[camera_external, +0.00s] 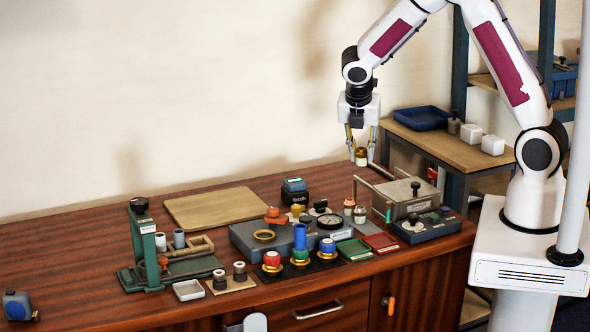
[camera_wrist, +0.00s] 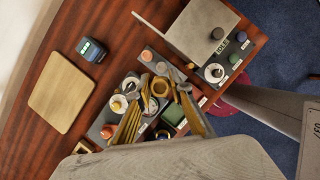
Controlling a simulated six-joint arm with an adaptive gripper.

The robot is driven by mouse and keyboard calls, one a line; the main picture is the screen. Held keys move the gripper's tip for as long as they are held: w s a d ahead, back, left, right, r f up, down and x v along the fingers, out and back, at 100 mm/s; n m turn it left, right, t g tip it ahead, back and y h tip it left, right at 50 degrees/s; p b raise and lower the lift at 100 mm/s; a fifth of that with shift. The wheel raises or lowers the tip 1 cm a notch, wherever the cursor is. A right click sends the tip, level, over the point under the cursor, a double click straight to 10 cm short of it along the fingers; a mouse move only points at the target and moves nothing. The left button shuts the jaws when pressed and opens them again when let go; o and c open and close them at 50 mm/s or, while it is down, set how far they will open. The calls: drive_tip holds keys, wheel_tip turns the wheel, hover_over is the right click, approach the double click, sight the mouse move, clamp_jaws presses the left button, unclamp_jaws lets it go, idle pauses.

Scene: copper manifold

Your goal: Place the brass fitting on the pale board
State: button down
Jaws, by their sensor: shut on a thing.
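The pale board (camera_external: 215,207) lies flat and bare on the wooden bench, left of the middle, towards the wall. In the wrist view the pale board (camera_wrist: 62,90) is at the left. My gripper (camera_external: 361,157) is high above the back right of the bench, pointing down. It is shut on a small pale and brass-coloured piece, the brass fitting (camera_external: 361,156), between its fingertips. In the wrist view my gripper (camera_wrist: 154,88) shows its yellowish fingers with the fitting (camera_wrist: 153,103) between them, partly hidden. The fitting is well to the right of the board and apart from it.
A small dark device (camera_external: 294,190) stands right of the board. A green press (camera_external: 145,245) stands in front of it at the left. A grey manifold block (camera_external: 255,240) with coloured knobs and a grey metal box (camera_external: 412,197) fill the right half. Bare wood lies left of the board.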

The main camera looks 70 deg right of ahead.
drive_tip(key=w+a+f+n+t+y, duration=0.1)
drive_tip(key=w+n, duration=0.3)
drive_tip(key=w, duration=0.7)
drive_tip(key=w+a+f+n+t+y, duration=0.1)
drive_tip(key=w+f+n, duration=0.2)
drive_tip(key=w, duration=0.8)
drive_tip(key=w+a+f+n+t, duration=0.1)
drive_tip(key=w+n, duration=0.4)
drive_tip(key=w, duration=0.6)
drive_tip(key=shift+w+f+n+t+y, duration=0.3)
drive_tip(key=shift+f+t+y, duration=0.1)
drive_tip(key=shift+f, duration=0.45)
hover_over(230, 211)
drive_tip(key=s, duration=0.1)
drive_tip(key=shift+s+a+f, duration=0.1)
drive_tip(key=shift+a+f, duration=0.05)
drive_tip(key=shift+f, duration=1.45)
drive_tip(key=shift+s+a+f, duration=0.1)
drive_tip(key=shift+f, duration=1.45)
drive_tip(key=shift+f, duration=1.85)
drive_tip(key=shift+f, duration=0.15)
